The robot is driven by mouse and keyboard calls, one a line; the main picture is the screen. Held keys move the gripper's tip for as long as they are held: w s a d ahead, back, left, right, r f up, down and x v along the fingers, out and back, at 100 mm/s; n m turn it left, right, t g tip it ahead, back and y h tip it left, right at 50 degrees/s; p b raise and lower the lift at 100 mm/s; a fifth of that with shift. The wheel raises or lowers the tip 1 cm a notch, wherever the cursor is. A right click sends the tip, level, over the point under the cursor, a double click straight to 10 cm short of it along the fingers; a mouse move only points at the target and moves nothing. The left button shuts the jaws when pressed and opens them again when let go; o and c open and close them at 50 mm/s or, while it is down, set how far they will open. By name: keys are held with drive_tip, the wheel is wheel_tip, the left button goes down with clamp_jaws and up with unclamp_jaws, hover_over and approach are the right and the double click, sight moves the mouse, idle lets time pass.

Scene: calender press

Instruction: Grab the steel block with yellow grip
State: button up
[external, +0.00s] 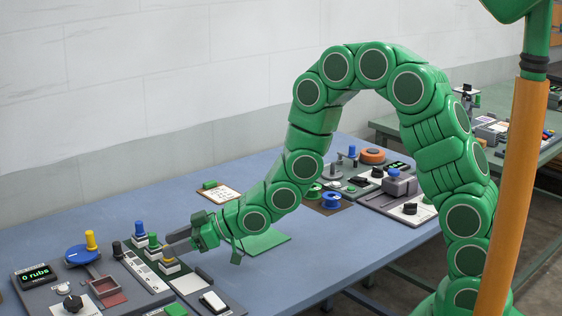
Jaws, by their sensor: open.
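The steel block with yellow grip (168,262) is the front one of a short row of steel blocks standing on a dark panel at the left of the table. Only a little yellow shows, as my fingers partly hide it. A block with a blue grip (139,227) and one with a green grip (153,240) stand behind it in the row. My gripper (176,241) is open, with its fingers pointing left just above the yellow-grip block. I cannot tell whether the fingers are around its grip or touching it.
Left of the row are a blue disc (82,254) with a yellow peg, a display reading "0 rubs" (36,275) and a reddish tray (107,291). A white switch (213,302) lies at the front. A green mat (262,241) lies under my arm. Bare blue table (330,262) is at the right.

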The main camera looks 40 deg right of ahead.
sight(162, 260)
drive_tip(key=shift+x, duration=2.2)
drive_tip(key=shift+d+f, duration=0.15)
clamp_jaws()
